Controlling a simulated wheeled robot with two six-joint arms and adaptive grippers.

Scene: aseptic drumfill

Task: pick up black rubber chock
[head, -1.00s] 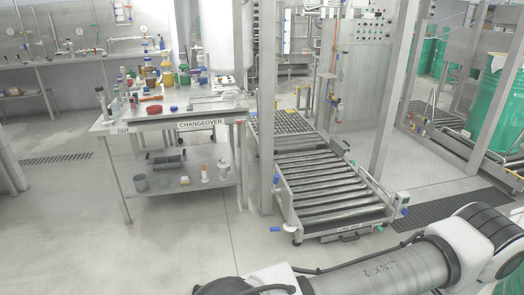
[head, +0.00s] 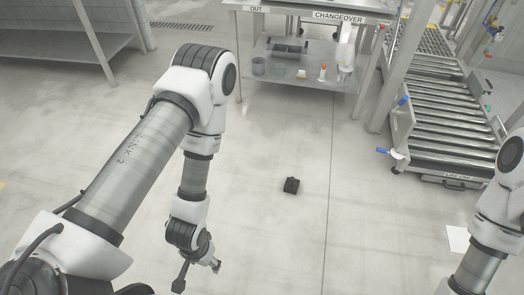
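The black rubber chock (head: 291,185) lies on the pale floor near the middle of the head view, a small dark block. It stands clear of everything around it. My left gripper (head: 198,277) hangs low, to the left of the chock and nearer to me, with a wide gap between them. Its fingers look spread apart, with nothing seen between them. My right arm shows at the right edge, but its gripper is out of the picture.
A changeover table (head: 300,78) with cups and bottles on its lower shelf stands behind the chock. A roller conveyor (head: 450,118) is at the right. A white sheet (head: 458,238) lies at lower right. The floor around the chock is clear.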

